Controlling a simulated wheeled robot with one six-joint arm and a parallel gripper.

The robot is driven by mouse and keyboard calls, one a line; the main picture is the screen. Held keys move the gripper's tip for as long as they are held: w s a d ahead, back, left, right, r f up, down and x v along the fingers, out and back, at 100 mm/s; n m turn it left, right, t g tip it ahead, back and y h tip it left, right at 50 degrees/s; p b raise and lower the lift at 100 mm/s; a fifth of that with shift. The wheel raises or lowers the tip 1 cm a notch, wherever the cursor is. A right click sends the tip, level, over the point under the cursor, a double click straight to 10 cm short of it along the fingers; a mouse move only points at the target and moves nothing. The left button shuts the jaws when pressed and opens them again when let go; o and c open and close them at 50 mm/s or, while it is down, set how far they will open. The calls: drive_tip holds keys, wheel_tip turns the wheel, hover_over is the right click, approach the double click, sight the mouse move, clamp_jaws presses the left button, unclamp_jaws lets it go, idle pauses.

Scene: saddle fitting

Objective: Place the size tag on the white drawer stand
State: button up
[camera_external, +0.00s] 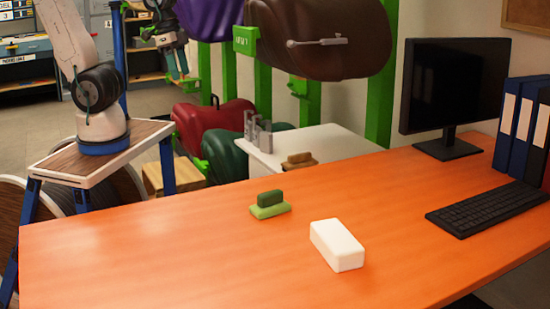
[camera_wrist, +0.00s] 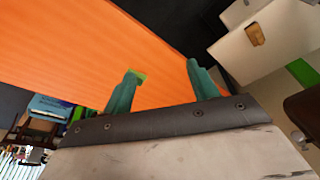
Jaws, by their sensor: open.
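The white drawer stand (camera_external: 335,146) is behind the orange table. Its pale top also shows at the upper right of the wrist view (camera_wrist: 285,40). I cannot tell for sure which thing is the size tag. A green plate with small lettering (camera_external: 246,40) is on a green post by the brown saddle. My gripper (camera_external: 178,66) is raised at the upper left, well apart from the stand. Its teal fingers also show spread and empty in the wrist view (camera_wrist: 161,75).
The orange table (camera_external: 130,250) holds a green block with a darker handle (camera_external: 269,205), a white box (camera_external: 337,246), a keyboard (camera_external: 487,208) and a monitor (camera_external: 455,90). Grey metal pieces (camera_external: 258,133) and a brown block (camera_external: 300,160) occupy part of the stand's top.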

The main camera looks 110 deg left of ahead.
drive_tip(key=s+d+r+m+g, duration=0.1)
drive_tip(key=s+d, duration=0.2)
drive_tip(key=s, duration=0.6)
drive_tip(key=shift+d+r+m+g, duration=0.15)
drive_tip(key=shift+d+m+g, duration=0.05)
drive_tip(key=shift+m+g, duration=0.1)
